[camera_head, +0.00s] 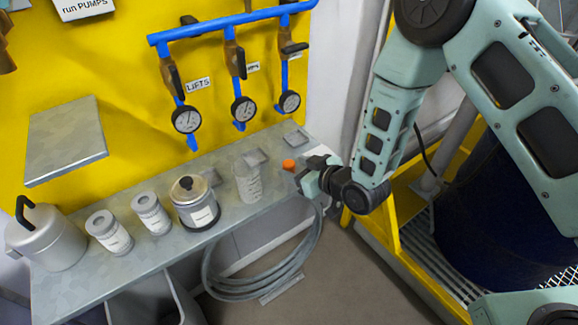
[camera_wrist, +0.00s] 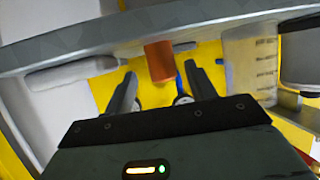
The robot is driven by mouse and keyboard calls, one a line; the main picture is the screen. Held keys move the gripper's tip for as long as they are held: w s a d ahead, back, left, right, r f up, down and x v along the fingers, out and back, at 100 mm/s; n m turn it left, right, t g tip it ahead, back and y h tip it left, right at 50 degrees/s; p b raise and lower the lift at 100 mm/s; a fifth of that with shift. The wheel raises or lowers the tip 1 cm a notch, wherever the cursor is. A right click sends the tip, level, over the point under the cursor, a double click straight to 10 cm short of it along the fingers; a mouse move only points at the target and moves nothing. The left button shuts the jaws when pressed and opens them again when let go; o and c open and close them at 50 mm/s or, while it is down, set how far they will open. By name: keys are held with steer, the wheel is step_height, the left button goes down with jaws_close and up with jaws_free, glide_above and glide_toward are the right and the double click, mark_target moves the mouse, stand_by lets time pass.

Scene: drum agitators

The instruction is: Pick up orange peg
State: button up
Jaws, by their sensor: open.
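The orange peg (camera_head: 289,165) shows as a small orange cap at the right end of the grey shelf, just left of my gripper (camera_head: 303,172). In the wrist view the peg (camera_wrist: 160,62) is a short orange cylinder against the shelf surface. My gripper (camera_wrist: 157,80) is open, with one dark finger on each side of the peg's line. The peg's near end sits at about the fingertips. I cannot tell whether either finger touches it.
The grey shelf (camera_head: 120,258) holds a clear beaker (camera_head: 247,182), a lidded jar (camera_head: 196,204), two small labelled canisters (camera_head: 108,231) and a metal pot (camera_head: 45,238). Blue pipes with gauges (camera_head: 243,109) hang behind. A coiled hose (camera_head: 262,285) hangs below. A yellow frame (camera_head: 405,262) stands at right.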

mark_target(284, 164)
steer(key=p+x, duration=0.1)
steer(key=x, duration=0.3)
steer(key=shift+w+a+f+p, duration=0.15)
steer(key=shift+a+f+p, duration=0.05)
steer(key=shift+a+p, duration=0.2)
steer(key=c, duration=1.1)
